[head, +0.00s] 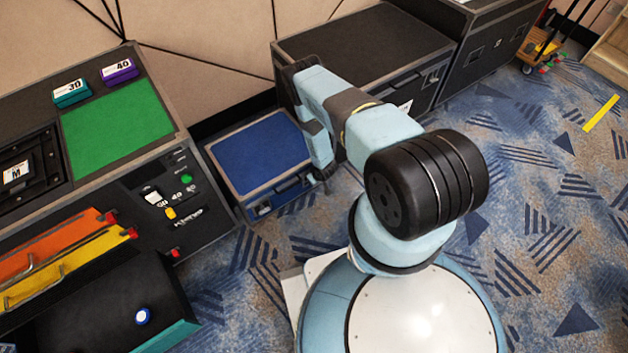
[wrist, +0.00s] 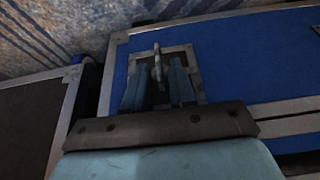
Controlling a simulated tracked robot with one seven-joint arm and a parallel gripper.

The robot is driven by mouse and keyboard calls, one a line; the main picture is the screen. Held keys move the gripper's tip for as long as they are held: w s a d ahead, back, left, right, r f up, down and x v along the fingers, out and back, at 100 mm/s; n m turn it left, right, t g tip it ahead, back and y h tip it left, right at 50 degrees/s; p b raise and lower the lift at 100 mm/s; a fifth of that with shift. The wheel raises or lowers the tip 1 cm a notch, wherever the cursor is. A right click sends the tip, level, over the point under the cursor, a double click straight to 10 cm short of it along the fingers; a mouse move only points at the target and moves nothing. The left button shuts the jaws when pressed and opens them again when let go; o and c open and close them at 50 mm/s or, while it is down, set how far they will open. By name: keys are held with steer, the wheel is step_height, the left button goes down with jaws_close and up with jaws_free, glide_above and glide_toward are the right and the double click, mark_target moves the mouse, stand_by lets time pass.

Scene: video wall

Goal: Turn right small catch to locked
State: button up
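In the wrist view a small metal catch (wrist: 157,62) stands out from a square plate on the front of a blue case (wrist: 240,62). My gripper (wrist: 158,80) points at it, one finger on each side of the catch. The fingers are apart, with narrow gaps showing beside the catch, so they look open around it. The lower part of the catch is hidden between the fingers. In the head view my gripper is low at the right end of the low blue case (head: 258,158), mostly hidden by my arm; the catch cannot be made out there.
A black case (head: 370,50) stands behind the blue case. At left is a console with a green mat (head: 115,125), numbered boxes and orange and yellow drawers (head: 55,245). Patterned carpet (head: 540,190) is open at right.

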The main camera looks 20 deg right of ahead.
jaws_close()
steer(key=shift+d+y, duration=0.15)
steer(key=shift+y, duration=0.25)
steer(key=shift+w+d+f+m+g+y, duration=0.2)
steer(key=shift+d+m+g+y, duration=0.2)
steer(key=shift+y, duration=1)
steer(key=shift+w+d+f+m+g+y, duration=0.15)
steer(key=shift+d+m+g+y, duration=0.2)
steer(key=shift+y, duration=1.05)
steer(key=shift+w+d+f+m+g+y, duration=0.15)
steer(key=shift+d+m+g+y, duration=0.25)
steer(key=shift+y, duration=1)
steer(key=shift+s+a, duration=0.1)
steer(key=shift+o, duration=2.3)
jaws_free()
steer(key=shift+f, duration=0.1)
